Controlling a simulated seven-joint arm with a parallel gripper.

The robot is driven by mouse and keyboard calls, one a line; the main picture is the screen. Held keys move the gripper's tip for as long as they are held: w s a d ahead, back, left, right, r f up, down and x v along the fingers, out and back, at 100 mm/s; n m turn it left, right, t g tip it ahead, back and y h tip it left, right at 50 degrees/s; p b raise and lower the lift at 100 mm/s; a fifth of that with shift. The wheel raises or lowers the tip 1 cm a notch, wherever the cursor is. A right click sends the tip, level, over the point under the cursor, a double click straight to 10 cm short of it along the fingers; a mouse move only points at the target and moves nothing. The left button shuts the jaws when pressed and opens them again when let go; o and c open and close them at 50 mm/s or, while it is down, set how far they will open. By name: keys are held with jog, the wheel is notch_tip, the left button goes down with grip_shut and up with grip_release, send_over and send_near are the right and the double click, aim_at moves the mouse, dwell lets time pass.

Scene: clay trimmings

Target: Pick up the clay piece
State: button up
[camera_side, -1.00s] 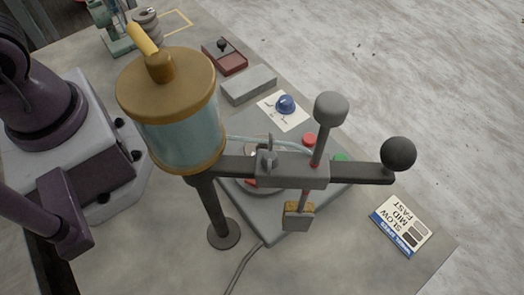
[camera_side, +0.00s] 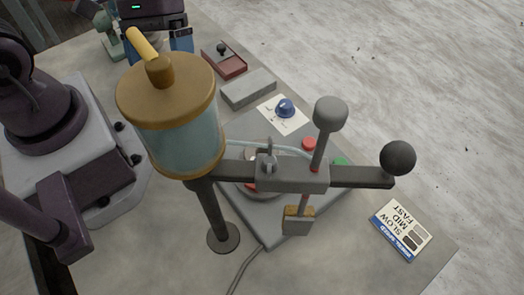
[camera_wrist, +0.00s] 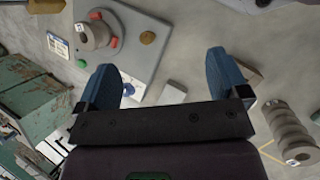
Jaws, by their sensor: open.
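My gripper (camera_wrist: 161,64) is open, with two blue fingers apart and nothing between them. In the side view my gripper (camera_side: 160,42) is at the top left, behind the jar, and its fingers are partly hidden. I cannot tell for certain which thing is the clay piece.
A jar with a brown lid (camera_side: 165,85) and a post-mounted arm with a black ball (camera_side: 398,154) stand tall over the grey plate. A grey block (camera_side: 248,88), a red tray (camera_side: 224,60) and a blue knob on a white card (camera_side: 284,108) lie behind. A speed sign (camera_side: 400,228) is at right.

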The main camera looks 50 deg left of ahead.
aim_at(262, 156)
jog(key=w+d+f+n+t+h, duration=0.1)
jog(key=d+f+n+h, duration=0.1)
jog(key=f+n+h, duration=0.1)
jog(key=w+d+f+n+t+h, duration=0.1)
jog(key=d+f+n+h, duration=0.1)
jog(key=n, duration=0.3)
jog(key=w+d+f+n+t+h, duration=0.1)
jog(key=d+f+n+h, duration=0.1)
jog(key=f+n+h, duration=0.1)
jog(key=shift+w+d+f+n+h, duration=0.3)
jog(key=shift+w+n, duration=0.1)
jog(key=shift+n, duration=0.4)
jog(key=shift+w+t, duration=0.35)
jog(key=shift+t, duration=0.05)
jog(key=x, duration=0.7)
jog(key=shift+w+d+r, duration=0.15)
jog(key=shift+d, duration=0.05)
jog(key=shift+w+d+r+x, duration=0.1)
jog(key=shift+r+x, duration=0.1)
jog(key=shift+x, duration=0.75)
jog(key=shift+w+d+r+x, duration=0.1)
jog(key=shift+r+x, duration=0.05)
jog(key=shift+x, duration=0.75)
jog(key=shift+w+r+x, duration=0.1)
jog(key=shift+r+x, duration=0.1)
jog(key=shift+x, duration=0.75)
jog(key=c, duration=1.2)
jog(key=shift+c, duration=0.2)
jog(key=shift+r, duration=0.15)
